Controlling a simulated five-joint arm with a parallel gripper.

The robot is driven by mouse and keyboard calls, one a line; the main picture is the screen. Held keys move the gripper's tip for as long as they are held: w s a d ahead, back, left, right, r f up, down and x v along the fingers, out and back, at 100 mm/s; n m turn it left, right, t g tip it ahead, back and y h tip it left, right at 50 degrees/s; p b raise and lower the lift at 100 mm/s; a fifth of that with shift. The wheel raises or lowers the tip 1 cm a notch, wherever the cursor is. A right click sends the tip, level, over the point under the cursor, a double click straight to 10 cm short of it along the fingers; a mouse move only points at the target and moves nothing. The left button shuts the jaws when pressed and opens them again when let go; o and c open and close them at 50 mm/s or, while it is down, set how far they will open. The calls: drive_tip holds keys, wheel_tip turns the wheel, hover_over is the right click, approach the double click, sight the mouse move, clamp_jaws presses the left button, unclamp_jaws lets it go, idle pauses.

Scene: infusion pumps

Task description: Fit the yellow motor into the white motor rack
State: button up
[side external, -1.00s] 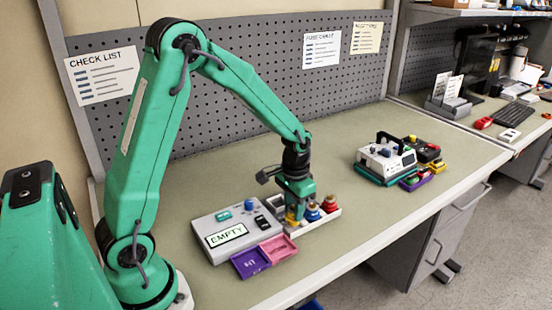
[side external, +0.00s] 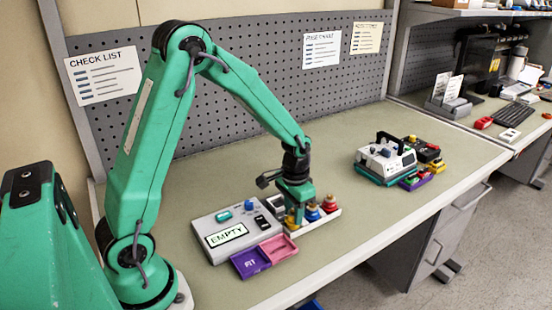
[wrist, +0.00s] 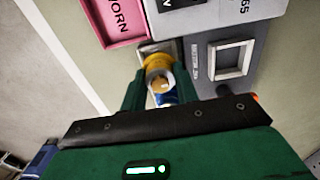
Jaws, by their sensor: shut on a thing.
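The yellow motor (side external: 289,220) is between the fingers of my gripper (side external: 294,208), which is shut on it. In the wrist view the yellow motor (wrist: 158,76) shows end-on between the two green fingers (wrist: 158,88). The white motor rack (side external: 325,219) lies right beside the grey pump and holds a blue motor (side external: 312,214) and a red motor (side external: 329,204). My gripper is over the rack's left end. The fingers hide the motor's lower part, so I cannot tell whether it is seated or just above the slot. Part of the blue motor (wrist: 165,98) shows behind it.
A grey pump (side external: 228,233) marked EMPTY stands left of the rack; an empty square socket (wrist: 231,59) shows in the wrist view. Purple (side external: 249,263) and pink (side external: 278,248) trays lie in front. Another pump (side external: 386,160) stands farther right, with clear bench between.

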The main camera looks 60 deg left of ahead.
drive_tip(key=shift+f, duration=0.5)
drive_tip(key=o, duration=0.7)
drive_tip(key=shift+o, duration=0.2)
drive_tip(key=shift+r, duration=0.2)
drive_tip(key=shift+r, duration=0.9)
drive_tip(key=o, duration=0.6)
drive_tip(key=shift+c, duration=0.2)
